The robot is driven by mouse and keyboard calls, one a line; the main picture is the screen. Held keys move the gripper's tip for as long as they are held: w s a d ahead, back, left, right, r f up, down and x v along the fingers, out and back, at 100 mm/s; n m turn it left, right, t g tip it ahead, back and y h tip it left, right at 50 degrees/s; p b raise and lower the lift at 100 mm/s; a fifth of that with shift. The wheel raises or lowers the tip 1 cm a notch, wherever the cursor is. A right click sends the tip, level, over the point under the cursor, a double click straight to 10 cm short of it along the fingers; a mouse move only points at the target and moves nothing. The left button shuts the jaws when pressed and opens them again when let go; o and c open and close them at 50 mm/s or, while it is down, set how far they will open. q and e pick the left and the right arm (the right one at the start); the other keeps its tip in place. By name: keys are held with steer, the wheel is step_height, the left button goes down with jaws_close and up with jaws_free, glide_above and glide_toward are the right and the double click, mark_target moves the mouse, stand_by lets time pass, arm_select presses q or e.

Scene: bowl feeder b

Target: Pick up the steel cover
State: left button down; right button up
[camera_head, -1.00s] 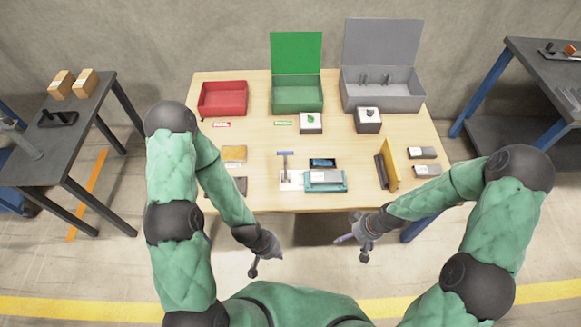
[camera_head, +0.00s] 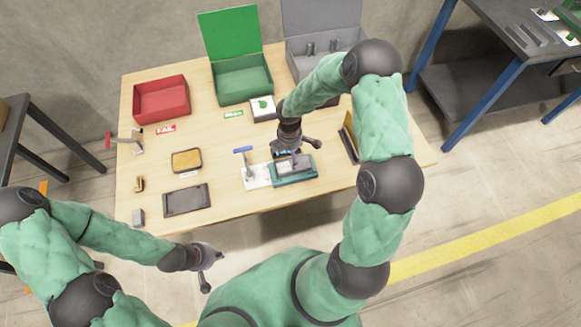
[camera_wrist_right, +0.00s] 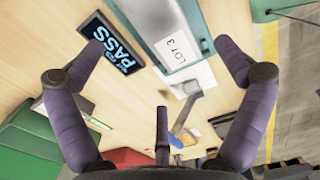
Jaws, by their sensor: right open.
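A grey steel piece with a white "LOT 3" label, which I take as the steel cover (camera_head: 290,164), lies in a teal holder (camera_head: 306,176) near the table's front edge. Its label (camera_wrist_right: 178,47) and the holder's teal edge (camera_wrist_right: 195,60) show in the right wrist view. My right gripper (camera_head: 300,152) is over the holder and partly hides the cover in the head view. In the wrist view its fingers (camera_wrist_right: 158,46) are wide apart with nothing held between them. My left gripper (camera_head: 212,270) is in front of the table, away from the cover, its fingers apart and empty.
A blue-handled clamp (camera_head: 245,160) stands on a white plate close left of the holder. A black "PASS" display (camera_wrist_right: 108,42) lies beside it. Red (camera_head: 160,100), green (camera_head: 243,80) and grey bins stand behind. A yellow upright plate (camera_head: 349,135) is at right. A dark tray (camera_head: 187,199) lies front-left.

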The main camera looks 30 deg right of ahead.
steer(key=f+b, duration=0.1)
steer(key=f, duration=0.1)
steer(key=f+b, duration=0.1)
steer(key=f, duration=0.1)
steer(key=d+f+b, duration=0.1)
steer(key=f, duration=0.1)
steer(key=shift+f, duration=0.3)
steer(key=shift+s+r, duration=0.1)
steer(key=c, duration=1.4)
